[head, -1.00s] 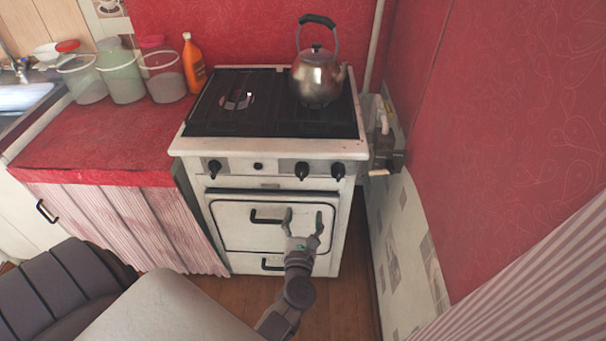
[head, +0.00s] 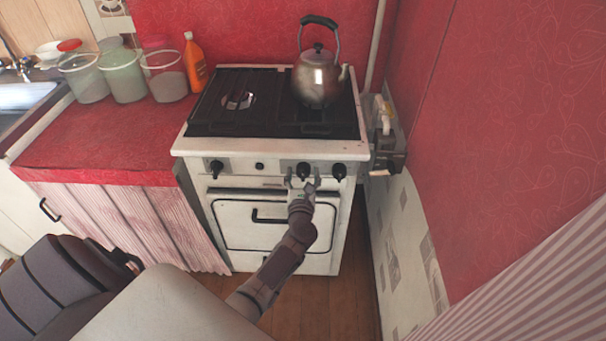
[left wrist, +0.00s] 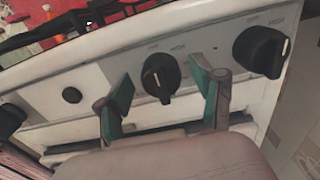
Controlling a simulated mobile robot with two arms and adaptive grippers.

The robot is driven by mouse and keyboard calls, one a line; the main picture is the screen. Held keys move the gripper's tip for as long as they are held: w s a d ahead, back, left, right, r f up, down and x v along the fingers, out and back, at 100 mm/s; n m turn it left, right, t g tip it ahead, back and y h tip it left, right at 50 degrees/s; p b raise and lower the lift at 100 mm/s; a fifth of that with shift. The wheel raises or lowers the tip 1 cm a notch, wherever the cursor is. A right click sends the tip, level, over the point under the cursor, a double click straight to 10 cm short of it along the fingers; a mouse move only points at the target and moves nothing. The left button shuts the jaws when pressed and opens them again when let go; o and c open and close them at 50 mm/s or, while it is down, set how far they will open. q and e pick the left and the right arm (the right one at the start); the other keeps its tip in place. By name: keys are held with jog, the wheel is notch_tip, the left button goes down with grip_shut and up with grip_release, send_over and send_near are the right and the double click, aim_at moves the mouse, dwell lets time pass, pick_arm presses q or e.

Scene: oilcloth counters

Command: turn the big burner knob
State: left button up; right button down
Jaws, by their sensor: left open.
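The white stove's front panel (head: 240,165) carries several black knobs. The middle knob (head: 303,168) is in front of my left gripper (head: 303,181). In the left wrist view this black knob (left wrist: 160,77) sits between the two open green-padded fingers (left wrist: 161,84), with a visible gap on each side. A third knob (head: 216,168) is at the panel's left. No label I can read tells which is the big burner's. My right gripper is out of view.
A metal kettle (head: 318,78) stands on the right back of the cooktop. The oven door handle (head: 268,216) is below the panel. A red counter (head: 100,140) with buckets is at left, and a wall (head: 500,130) at right.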

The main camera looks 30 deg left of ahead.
pick_arm(q)
jog(key=c, duration=1.1)
